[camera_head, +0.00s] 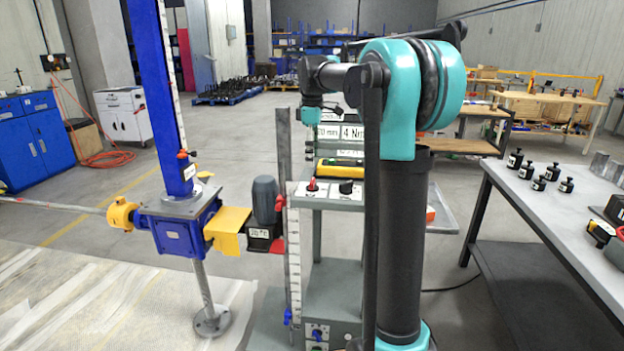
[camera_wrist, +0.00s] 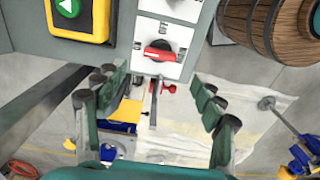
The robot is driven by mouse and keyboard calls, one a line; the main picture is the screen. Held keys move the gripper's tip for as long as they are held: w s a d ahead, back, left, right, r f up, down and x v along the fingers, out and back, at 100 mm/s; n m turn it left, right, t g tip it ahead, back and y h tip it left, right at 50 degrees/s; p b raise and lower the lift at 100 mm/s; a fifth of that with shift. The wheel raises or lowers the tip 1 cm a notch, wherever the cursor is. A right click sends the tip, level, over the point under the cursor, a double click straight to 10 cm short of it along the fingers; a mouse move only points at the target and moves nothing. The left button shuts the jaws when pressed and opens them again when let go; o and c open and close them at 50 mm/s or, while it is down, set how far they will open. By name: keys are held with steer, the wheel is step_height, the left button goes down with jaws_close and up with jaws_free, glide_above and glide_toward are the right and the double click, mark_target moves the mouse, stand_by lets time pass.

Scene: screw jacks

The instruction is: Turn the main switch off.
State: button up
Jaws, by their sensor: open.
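The main switch looks to be the red rotary knob (camera_head: 312,185) on a white plate at the left of the grey control panel's front. In the wrist view the red knob (camera_wrist: 158,53) is near the top middle, its handle lying roughly left to right across the plate. My gripper (camera_head: 311,112) is above the panel in the head view. In the wrist view my gripper (camera_wrist: 157,86) is open and empty, its fingers spread either side of the knob in the picture, apart from it.
A black knob (camera_head: 346,188) sits right of the red one. A yellow box with a green button (camera_wrist: 72,14) is beside the knob in the wrist view. A screw jack (camera_head: 180,225) stands left, a bench (camera_head: 540,205) right. A wooden barrel (camera_wrist: 270,27) shows top right.

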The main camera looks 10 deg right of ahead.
mark_target(312, 180)
step_height(312, 180, down, 8)
steer(key=shift+f, duration=0.15)
steer(key=shift+c, duration=0.6)
steer(key=c, duration=1)
steer(key=shift+c, duration=0.2)
